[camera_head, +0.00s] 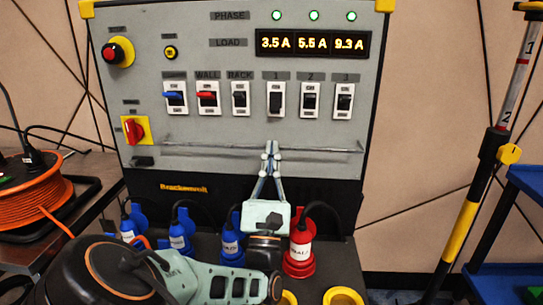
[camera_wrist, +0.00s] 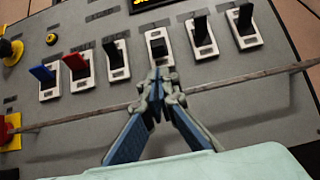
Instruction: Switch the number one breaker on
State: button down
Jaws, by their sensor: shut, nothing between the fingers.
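The number one breaker (camera_head: 276,99) is a black lever in a white frame under the label "1" on the grey panel (camera_head: 215,140). In the wrist view this breaker (camera_wrist: 158,48) lies just beyond my fingertips. Its lever looks shorter there than its neighbours' levers, and I cannot tell its exact tilt. My gripper (camera_head: 271,147) is shut and empty, with its tips pointing up just below the number one breaker. The closed tips also show in the wrist view (camera_wrist: 160,78), overlapping the breaker's lower edge. I cannot tell whether they touch it.
Breakers two (camera_head: 310,100) and three (camera_head: 344,101) stand to the right; rack (camera_head: 240,99), red wall (camera_head: 207,97) and blue-levered (camera_head: 175,98) breakers stand left. A thin horizontal rail (camera_head: 325,150) crosses below. Blue plugs (camera_head: 178,236) and a red plug (camera_head: 300,250) stick out underneath.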

aim_at(275, 107)
jog(key=b+x, duration=0.1)
jog(key=x, duration=0.6)
jog(key=shift+a+r+p, duration=0.1)
jog(key=shift+r+p, duration=0.1)
jog(key=shift+p, duration=0.55)
jog(key=shift+s+p, duration=0.1)
jog(key=shift+p, duration=0.25)
